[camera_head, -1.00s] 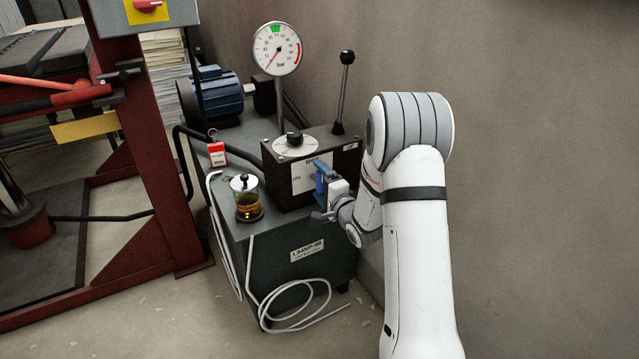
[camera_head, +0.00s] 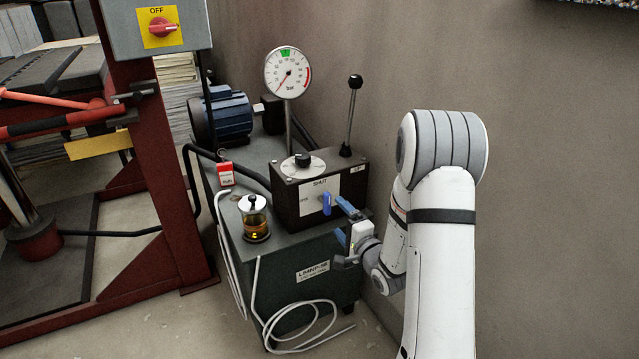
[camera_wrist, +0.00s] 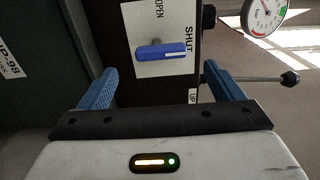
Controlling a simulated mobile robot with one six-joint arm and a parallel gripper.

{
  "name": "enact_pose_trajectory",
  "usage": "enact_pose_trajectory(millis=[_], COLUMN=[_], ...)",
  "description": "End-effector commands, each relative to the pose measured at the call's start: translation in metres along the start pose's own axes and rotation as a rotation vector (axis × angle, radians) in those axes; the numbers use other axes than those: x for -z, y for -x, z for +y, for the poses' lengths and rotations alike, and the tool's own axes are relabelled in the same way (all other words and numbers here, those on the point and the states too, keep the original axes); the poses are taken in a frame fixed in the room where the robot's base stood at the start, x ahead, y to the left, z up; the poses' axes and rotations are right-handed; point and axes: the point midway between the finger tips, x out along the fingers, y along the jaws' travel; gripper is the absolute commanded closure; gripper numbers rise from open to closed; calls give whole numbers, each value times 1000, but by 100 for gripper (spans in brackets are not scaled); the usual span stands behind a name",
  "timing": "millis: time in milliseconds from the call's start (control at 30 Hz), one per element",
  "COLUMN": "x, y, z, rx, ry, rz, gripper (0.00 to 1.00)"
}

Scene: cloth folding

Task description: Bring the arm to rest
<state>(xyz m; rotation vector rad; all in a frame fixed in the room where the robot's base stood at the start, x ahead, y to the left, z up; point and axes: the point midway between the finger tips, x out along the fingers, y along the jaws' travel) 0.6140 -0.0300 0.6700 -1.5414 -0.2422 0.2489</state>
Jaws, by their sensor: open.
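My gripper (camera_head: 343,222) is at the right front of the black valve box (camera_head: 286,206), with blue fingers spread apart and nothing between them. In the wrist view my gripper (camera_wrist: 165,92) shows both fingers wide apart, facing the box's white label plate (camera_wrist: 155,30). A blue valve handle (camera_head: 327,203) on that plate is apart from the fingers. In the wrist view the handle (camera_wrist: 162,52) lies beside the word SHUT, with OPEN printed at the other side.
A pressure gauge (camera_head: 288,73) and a black-knobbed lever (camera_head: 351,115) rise by the box. A glass oil cup (camera_head: 254,218) stands on the dark cabinet (camera_head: 300,290). A white hose (camera_head: 300,325) lies in front. A red press frame (camera_head: 150,170) stands at left, a wall (camera_head: 560,150) at right.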

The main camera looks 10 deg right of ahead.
Motion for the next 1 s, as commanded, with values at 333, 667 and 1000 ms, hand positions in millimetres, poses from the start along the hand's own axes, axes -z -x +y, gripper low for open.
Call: enact_pose_trajectory(millis=[333, 667, 1000], x=[2, -8, -65], y=[4, 67, 186], z=[-82, -192, -298], rx=[-240, -708, -1097], ry=[333, 777, 1030], rz=[70, 24, -343], gripper=[13, 13, 13])
